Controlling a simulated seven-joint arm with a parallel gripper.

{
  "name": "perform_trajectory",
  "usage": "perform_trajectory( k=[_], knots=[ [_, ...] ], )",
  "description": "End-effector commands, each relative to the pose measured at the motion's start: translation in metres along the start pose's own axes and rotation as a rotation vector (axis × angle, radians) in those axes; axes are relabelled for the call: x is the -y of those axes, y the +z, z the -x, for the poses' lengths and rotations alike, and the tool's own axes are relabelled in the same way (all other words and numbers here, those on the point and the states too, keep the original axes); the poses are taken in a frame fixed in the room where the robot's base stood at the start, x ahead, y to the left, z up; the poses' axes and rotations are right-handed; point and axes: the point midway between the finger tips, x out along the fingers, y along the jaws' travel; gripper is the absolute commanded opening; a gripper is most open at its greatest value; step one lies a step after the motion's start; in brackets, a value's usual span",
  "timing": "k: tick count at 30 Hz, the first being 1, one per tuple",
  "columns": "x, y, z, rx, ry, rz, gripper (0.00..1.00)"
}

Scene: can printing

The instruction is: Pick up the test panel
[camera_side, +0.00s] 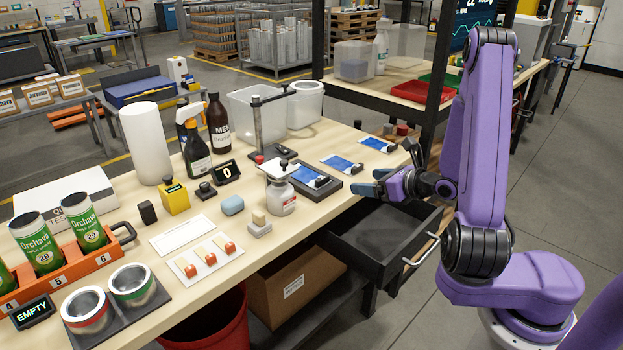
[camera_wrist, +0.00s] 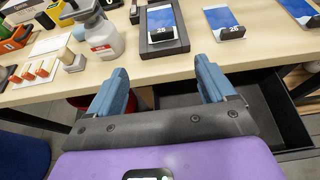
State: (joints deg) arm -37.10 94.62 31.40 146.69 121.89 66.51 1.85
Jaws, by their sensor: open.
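Three flat blue-and-white panels, each with a small black clip at its near end, lie along the right part of the bench. One panel (camera_side: 307,174) (camera_wrist: 160,20) lies on a dark tray (camera_side: 331,191) (camera_wrist: 183,47). A second panel (camera_side: 338,161) (camera_wrist: 219,18) and a third panel (camera_side: 374,143) (camera_wrist: 297,9) lie farther right. Which one the task means, I cannot tell. My gripper (camera_side: 379,184) (camera_wrist: 160,72) is open and empty beside the bench's front edge, near the tray. Its blue-grey fingers are apart from all the panels.
An open, dark drawer (camera_side: 372,243) (camera_wrist: 269,126) juts out beneath my gripper. A cardboard box (camera_side: 294,282) and a red bin (camera_side: 211,325) are below the bench.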

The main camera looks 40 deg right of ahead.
Motion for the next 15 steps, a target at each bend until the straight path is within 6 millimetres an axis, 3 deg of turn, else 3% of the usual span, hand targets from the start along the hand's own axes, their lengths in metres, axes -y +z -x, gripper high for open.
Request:
perform_trajectory(
  k=[12, 15],
  knots=[
    [0.0, 0.0, -0.034, -0.001, 0.003, 0.003, 0.83],
    [-0.001, 0.0, -0.054, 0.0, 0.006, 0.005, 0.83]
  ],
)
